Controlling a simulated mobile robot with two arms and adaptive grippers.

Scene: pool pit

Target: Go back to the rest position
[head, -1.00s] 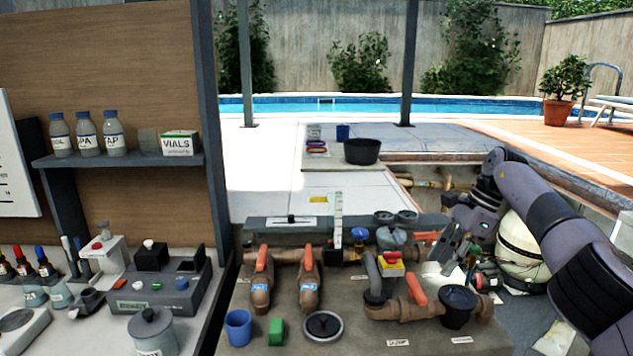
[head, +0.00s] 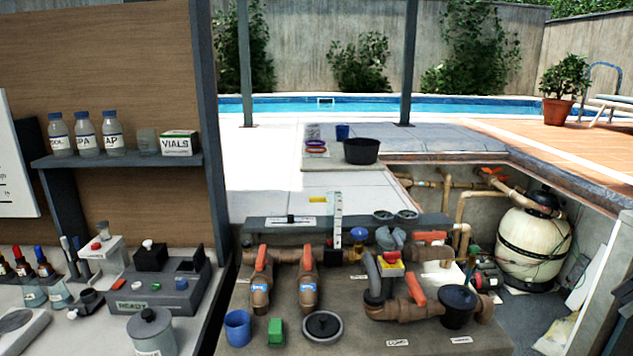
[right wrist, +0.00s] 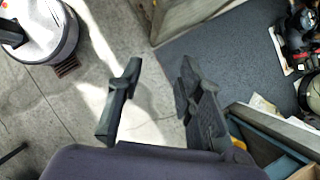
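My right gripper (right wrist: 158,98) shows in the right wrist view with its two dark fingers apart and nothing between them. Pale paving and a dark grey floor lie beyond the fingers. Neither gripper shows in the head view now, and my left gripper is in no view.
The bench with brown pipes and orange-handled valves (head: 310,280) stands in the middle. The white filter tank (head: 534,248) stands in the pit at right. A grey instrument box (head: 160,290) and a bottle shelf (head: 120,160) are at left. A black tub (head: 361,151) sits on the paving.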

